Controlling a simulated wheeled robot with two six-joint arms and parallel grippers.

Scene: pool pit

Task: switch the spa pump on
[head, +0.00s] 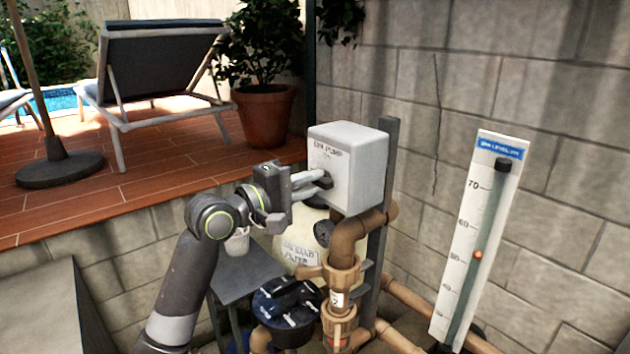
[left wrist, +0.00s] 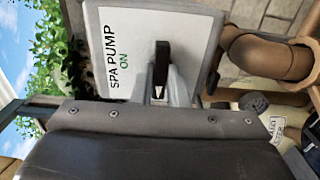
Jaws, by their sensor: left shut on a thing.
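The pale grey spa pump switch box (head: 340,165) is on a post against the block wall. In the left wrist view its face (left wrist: 195,30) fills the upper middle and reads "SPA PUMP", with "ON" in green. A dark switch lever (left wrist: 161,62) stands out from that face, lying crosswise to the lettering, with a small white mark near one end. My left gripper (head: 322,182) is at the box's front, its fingers shut on the lever; the fingers (left wrist: 160,96) partly hide it in the left wrist view. My right gripper is not in view.
Brown pipes and a valve (head: 341,285) stand below the box, beside a dark-topped pump (head: 287,300) and a pale tank (head: 300,250). A small grey table (head: 250,272) is under my left arm. A level gauge (head: 475,240) leans at the right.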

